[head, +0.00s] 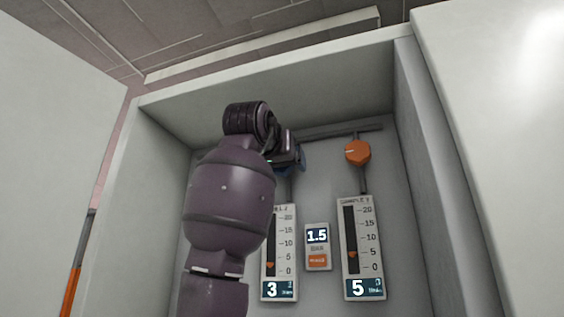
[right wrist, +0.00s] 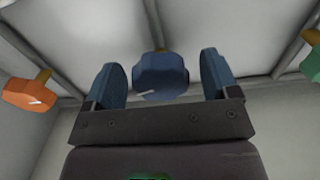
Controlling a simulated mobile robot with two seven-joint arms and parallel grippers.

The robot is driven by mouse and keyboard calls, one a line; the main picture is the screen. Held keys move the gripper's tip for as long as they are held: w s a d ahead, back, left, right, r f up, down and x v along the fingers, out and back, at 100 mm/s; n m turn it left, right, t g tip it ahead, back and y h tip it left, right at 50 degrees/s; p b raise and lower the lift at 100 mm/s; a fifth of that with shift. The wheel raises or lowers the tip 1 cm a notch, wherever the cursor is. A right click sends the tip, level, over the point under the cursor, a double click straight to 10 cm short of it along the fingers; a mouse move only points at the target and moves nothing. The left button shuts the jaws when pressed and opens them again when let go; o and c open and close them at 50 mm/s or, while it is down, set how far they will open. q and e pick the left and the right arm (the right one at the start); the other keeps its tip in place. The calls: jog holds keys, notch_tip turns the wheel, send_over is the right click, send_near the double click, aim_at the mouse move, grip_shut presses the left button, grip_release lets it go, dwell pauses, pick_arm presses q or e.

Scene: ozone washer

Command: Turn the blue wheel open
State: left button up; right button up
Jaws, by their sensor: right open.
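The blue wheel (right wrist: 160,75) is a faceted knob with a white pointer line, on a pipe at the back wall of the cabinet. In the right wrist view it sits between the two blue fingers of my right gripper (right wrist: 162,82), with a gap showing on each side. The gripper is open around it or just in front of it; the exact depth is hard to tell. In the head view my right arm covers most of the wheel, and a small blue edge (head: 302,158) shows beside the gripper (head: 290,152). My left gripper is not in view.
An orange knob (head: 357,152) is on the pipe to the right; it also shows in the wrist view (right wrist: 28,92). A green knob (right wrist: 312,65) is at the wrist view's edge. Gauges (head: 361,250) and a 1.5 display (head: 317,237) are below. Cabinet walls (head: 415,150) enclose the space.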

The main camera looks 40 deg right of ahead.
jog(key=shift+w+d, duration=0.1)
jog(key=shift+d, duration=0.1)
jog(key=c, duration=0.9)
jog(key=shift+m, duration=1.6)
jog(key=o, duration=0.9)
jog(key=shift+a, duration=0.1)
jog(key=b+v, duration=0.2)
jog(key=v, duration=0.8)
jog(key=shift+s+a, duration=0.2)
jog(key=shift+a, duration=0.15)
